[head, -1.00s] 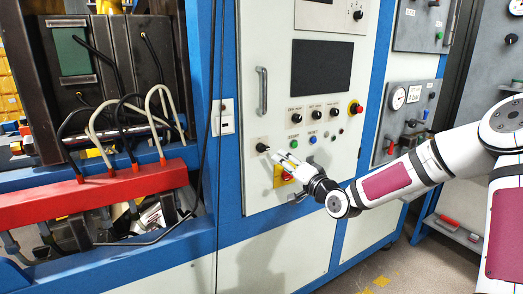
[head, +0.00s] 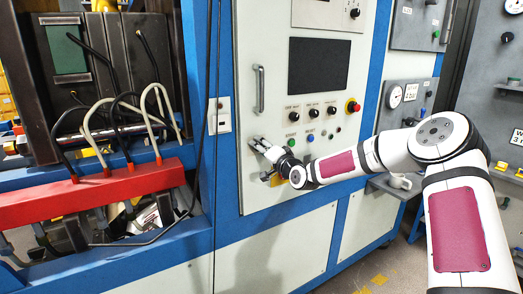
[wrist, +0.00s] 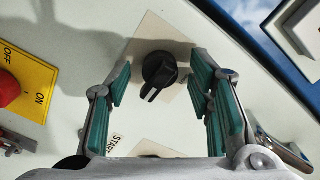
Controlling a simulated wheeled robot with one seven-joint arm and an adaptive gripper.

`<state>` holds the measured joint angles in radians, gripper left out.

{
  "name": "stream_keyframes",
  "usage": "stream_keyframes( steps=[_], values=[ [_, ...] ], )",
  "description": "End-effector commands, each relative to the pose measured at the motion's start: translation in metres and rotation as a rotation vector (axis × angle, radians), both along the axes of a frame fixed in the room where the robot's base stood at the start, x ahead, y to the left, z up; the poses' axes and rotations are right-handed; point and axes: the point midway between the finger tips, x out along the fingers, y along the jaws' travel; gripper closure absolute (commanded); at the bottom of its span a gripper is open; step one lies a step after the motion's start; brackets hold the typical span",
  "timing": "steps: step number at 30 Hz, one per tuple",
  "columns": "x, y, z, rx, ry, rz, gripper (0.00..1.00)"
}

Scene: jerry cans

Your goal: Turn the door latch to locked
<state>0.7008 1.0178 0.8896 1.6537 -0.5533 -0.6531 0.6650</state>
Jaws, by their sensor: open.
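The door latch looks to be the black rotary knob (wrist: 160,70) on a pale plate in the wrist view. Its pointer ridge points down and slightly left. My gripper (wrist: 160,85) is open, with one green-padded finger on each side of the knob and a gap to both. In the head view my gripper (head: 262,148) is at the lower left of the white cabinet panel and hides the knob. I cannot tell how deep the fingertips reach around the knob.
A red switch (wrist: 8,88) on a yellow ON/OFF plate is at the left in the wrist view. The head view shows a grey door handle (head: 259,90), a row of black knobs (head: 313,113), a green button (head: 292,142) and a red button (head: 352,106) nearby.

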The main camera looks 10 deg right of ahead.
Motion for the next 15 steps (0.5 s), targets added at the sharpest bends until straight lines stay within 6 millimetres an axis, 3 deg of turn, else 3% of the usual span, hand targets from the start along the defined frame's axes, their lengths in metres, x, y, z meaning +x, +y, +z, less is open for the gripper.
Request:
stream_keyframes(
  steps=[6, 12, 15],
  values=[
    [0.0001, 0.0000, 0.0000, 0.000, 0.000, 0.000, 0.54],
    [0.0000, 0.0001, 0.0001, 0.000, 0.000, 0.000, 1.00],
    [0.0000, 0.0001, 0.0001, 0.000, 0.000, 0.000, 1.00]
  ],
)
